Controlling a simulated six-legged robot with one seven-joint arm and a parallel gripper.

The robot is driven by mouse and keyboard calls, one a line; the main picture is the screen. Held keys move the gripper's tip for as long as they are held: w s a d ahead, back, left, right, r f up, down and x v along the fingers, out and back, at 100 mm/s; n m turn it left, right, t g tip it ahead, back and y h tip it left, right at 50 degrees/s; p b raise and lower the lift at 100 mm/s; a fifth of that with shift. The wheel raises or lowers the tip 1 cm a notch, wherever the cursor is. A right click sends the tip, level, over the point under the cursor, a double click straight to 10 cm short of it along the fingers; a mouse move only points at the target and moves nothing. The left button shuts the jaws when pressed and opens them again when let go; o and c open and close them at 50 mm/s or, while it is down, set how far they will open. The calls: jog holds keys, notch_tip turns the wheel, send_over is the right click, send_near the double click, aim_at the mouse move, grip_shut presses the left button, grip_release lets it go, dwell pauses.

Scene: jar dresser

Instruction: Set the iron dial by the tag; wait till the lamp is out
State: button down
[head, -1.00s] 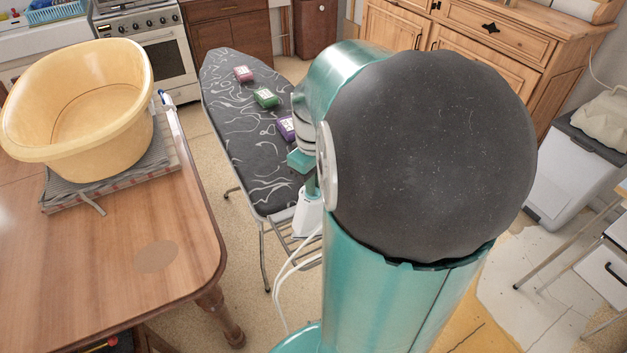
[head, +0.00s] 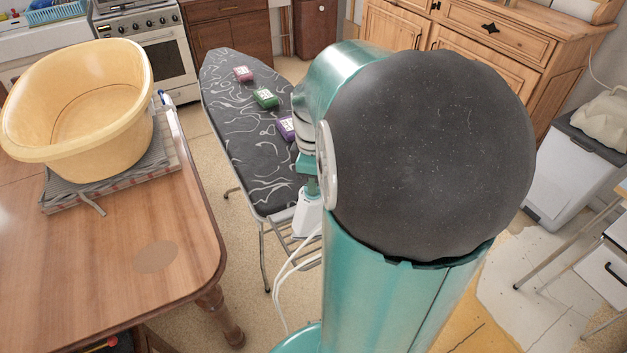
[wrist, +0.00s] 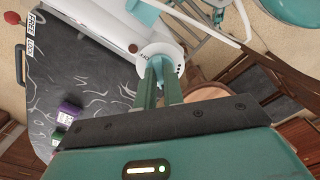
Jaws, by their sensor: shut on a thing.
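The white iron (head: 307,217) stands at the near end of the ironing board (head: 250,150), partly hidden behind my arm. In the wrist view the white iron body (wrist: 105,22) runs from the top left. Its round white dial (wrist: 172,50) has small dark marks, too small to read. My gripper (wrist: 159,62) is shut on the dial, with its two green fingers reaching it from below. In the head view my arm hides the fingertips.
Pink (head: 243,74), green (head: 265,98) and purple (head: 286,128) labelled blocks lie on the board. A FREE/LOCK label (wrist: 33,32) sits at its edge near a red knob (wrist: 12,17). A wooden table (head: 120,250) with a yellow tub (head: 80,110) stands left. White cords hang below the iron.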

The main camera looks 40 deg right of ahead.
jog(key=c, duration=1.5)
grip_release()
notch_tip(320, 180, up, 14)
jog(key=shift+f, duration=0.1)
jog(key=s+a+f+m+t, duration=0.2)
jog(key=a+m, duration=0.1)
jog(key=a, duration=0.8)
jog(key=s+a+f+m+t, duration=0.1)
jog(key=s+a+m+t, duration=0.1)
jog(key=a, duration=0.9)
jog(key=shift+s+a+f+m+t, duration=0.25)
jog(key=shift+a+f+m+t, duration=0.1)
jog(key=shift+m+t, duration=0.5)
